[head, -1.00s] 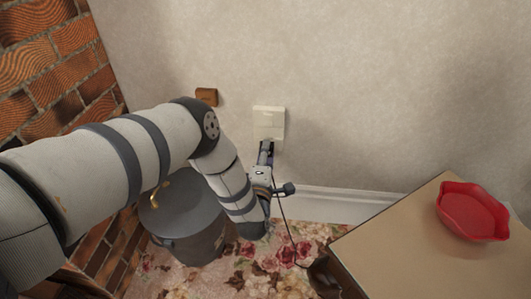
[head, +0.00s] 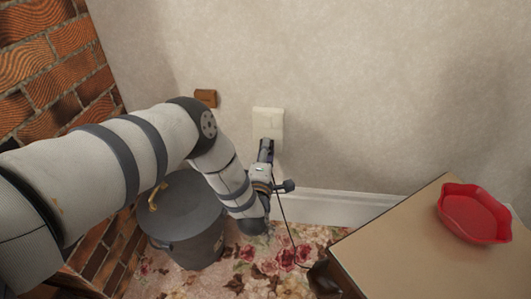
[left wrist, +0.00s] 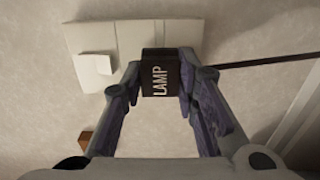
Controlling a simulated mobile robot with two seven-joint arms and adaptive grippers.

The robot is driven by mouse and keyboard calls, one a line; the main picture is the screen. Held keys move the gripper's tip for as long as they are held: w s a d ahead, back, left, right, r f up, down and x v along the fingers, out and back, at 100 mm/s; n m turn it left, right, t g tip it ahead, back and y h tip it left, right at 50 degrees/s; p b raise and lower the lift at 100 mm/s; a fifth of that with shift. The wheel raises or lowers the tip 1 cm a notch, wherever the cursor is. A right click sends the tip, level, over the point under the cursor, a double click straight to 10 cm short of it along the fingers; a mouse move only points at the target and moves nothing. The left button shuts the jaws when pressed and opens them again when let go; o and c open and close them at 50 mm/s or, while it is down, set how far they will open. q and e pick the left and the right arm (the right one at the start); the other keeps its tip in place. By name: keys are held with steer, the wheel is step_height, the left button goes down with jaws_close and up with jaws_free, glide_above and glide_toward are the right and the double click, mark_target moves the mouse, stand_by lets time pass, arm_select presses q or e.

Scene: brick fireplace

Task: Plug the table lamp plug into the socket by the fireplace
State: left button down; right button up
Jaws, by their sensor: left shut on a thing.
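The white socket plate (head: 268,119) is on the wall right of the brick fireplace; it also shows in the left wrist view (left wrist: 88,48). My left gripper (head: 266,148) is at the plate's lower part, pointing up at it. In the left wrist view my left gripper (left wrist: 160,85) is shut on a black plug (left wrist: 158,75) marked LAMP. The plug overlaps the right part of the plate in that view; I cannot tell whether its pins are in. A dark cord (head: 284,222) hangs from the gripper toward the floor. My right gripper is not in view.
A grey lidded bin (head: 184,225) stands below my left arm. A table (head: 400,245) with a red dish (head: 473,213) is at the right. A small brown block (head: 206,98) is on the wall left of the plate.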

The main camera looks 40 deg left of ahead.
arm_select(q)
steer(key=shift+w+a, duration=0.3)
steer(key=shift+w, duration=0.15)
steer(key=c, duration=1.2)
jaws_free()
steer(key=v, duration=1.2)
